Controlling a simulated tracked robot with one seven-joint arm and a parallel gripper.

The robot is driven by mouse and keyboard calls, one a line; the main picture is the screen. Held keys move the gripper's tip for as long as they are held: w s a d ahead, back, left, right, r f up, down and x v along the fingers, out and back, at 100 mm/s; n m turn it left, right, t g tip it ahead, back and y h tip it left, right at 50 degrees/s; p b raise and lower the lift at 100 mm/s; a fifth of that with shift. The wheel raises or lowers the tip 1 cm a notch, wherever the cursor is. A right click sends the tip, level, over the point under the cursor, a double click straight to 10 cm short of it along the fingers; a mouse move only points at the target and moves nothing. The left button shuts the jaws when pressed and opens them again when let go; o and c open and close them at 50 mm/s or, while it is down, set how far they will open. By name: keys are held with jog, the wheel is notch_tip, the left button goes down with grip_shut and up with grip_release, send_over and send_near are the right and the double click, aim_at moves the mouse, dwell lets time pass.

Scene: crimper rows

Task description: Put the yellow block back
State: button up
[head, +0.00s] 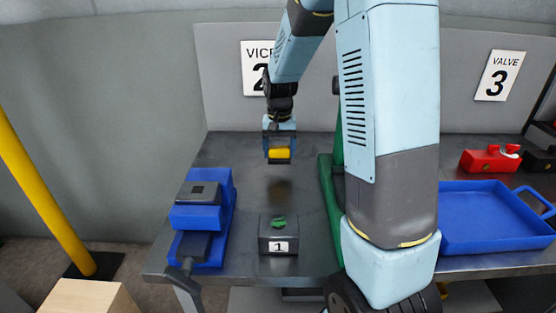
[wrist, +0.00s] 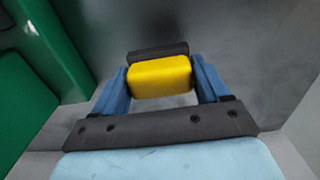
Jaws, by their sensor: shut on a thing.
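The yellow block (head: 279,153) is held in my gripper (head: 279,155), above the dark table (head: 228,149). The wrist view shows the yellow block (wrist: 160,77) between the two blue fingers of my gripper (wrist: 162,82), which is shut on it. A dark piece shows just behind the block's far edge in that view. The block hangs clear of the tabletop, behind a dark box labelled 1 (head: 278,246).
A blue vice (head: 203,219) stands at the table's left. The box labelled 1 has a green piece (head: 279,223) on top. A green upright (head: 327,185) is partly behind my arm. A blue tray (head: 490,217) and a red valve (head: 488,160) are at right.

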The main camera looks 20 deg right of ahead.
aim_at(279, 159)
jog(key=shift+w+f, duration=0.55)
jog(key=shift+f, duration=0.35)
notch_tip(279, 159, down, 3)
jog(key=shift+r, duration=0.2)
jog(key=o, duration=1)
